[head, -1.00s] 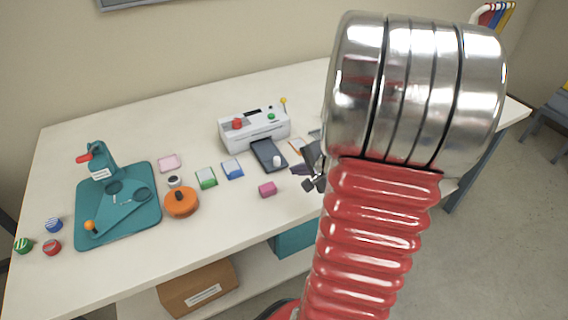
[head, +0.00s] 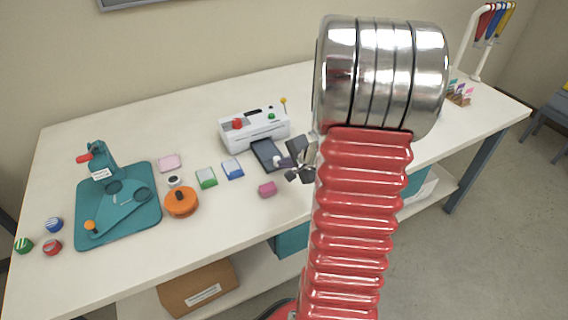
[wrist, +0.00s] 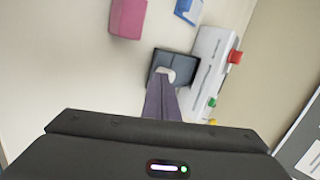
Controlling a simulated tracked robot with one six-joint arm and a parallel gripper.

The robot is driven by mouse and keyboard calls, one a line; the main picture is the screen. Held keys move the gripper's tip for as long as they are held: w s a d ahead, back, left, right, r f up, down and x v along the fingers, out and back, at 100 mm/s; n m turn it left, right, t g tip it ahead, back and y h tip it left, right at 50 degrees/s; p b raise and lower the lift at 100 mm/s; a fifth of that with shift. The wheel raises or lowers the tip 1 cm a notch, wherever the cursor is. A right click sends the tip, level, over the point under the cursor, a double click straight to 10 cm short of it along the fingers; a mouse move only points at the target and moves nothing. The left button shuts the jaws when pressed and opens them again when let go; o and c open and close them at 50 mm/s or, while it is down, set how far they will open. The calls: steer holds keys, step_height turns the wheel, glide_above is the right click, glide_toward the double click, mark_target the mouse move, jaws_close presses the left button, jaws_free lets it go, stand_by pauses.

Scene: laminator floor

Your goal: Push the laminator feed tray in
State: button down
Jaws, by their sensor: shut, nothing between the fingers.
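The laminator (head: 255,129) is a white box with a red knob and a green button, at the back middle of the table. Its dark feed tray (head: 265,152) sticks out from the front; it also shows in the wrist view (wrist: 186,62). A small white knob or handle (wrist: 165,74) stands on the tray. My gripper (head: 285,162) is shut and empty, with its fingers at the tray's outer end. In the wrist view the purple-grey fingertips (wrist: 160,88) reach the white knob and partly cover it; I cannot tell whether they touch it.
A pink block (head: 267,189), a blue-and-white pad (head: 232,169) and a green-and-white pad (head: 206,178) lie in front and left of the laminator. An orange round pot (head: 181,202) and a teal press (head: 118,205) stand farther left. The table's front strip is clear.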

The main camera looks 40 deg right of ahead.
steer(key=shift+w, duration=0.1)
glide_toward(276, 149)
steer(key=w+a+f, duration=0.1)
steer(key=w, duration=0.1)
steer(key=w+a+f, duration=0.1)
steer(key=shift+w+a+f, duration=0.3)
steer(key=shift+w, duration=0.1)
steer(key=shift+w+d+r, duration=0.1)
steer(key=shift+w+r, duration=0.05)
steer(key=shift+w, duration=0.05)
steer(key=shift+s, duration=0.1)
steer(key=shift+s, duration=0.25)
steer(key=s, duration=0.4)
steer(key=shift+s+a+r, duration=0.3)
steer(key=shift+a+r, duration=0.05)
steer(key=v, duration=0.8)
steer(key=shift+s+r, duration=0.25)
steer(key=shift+s, duration=0.05)
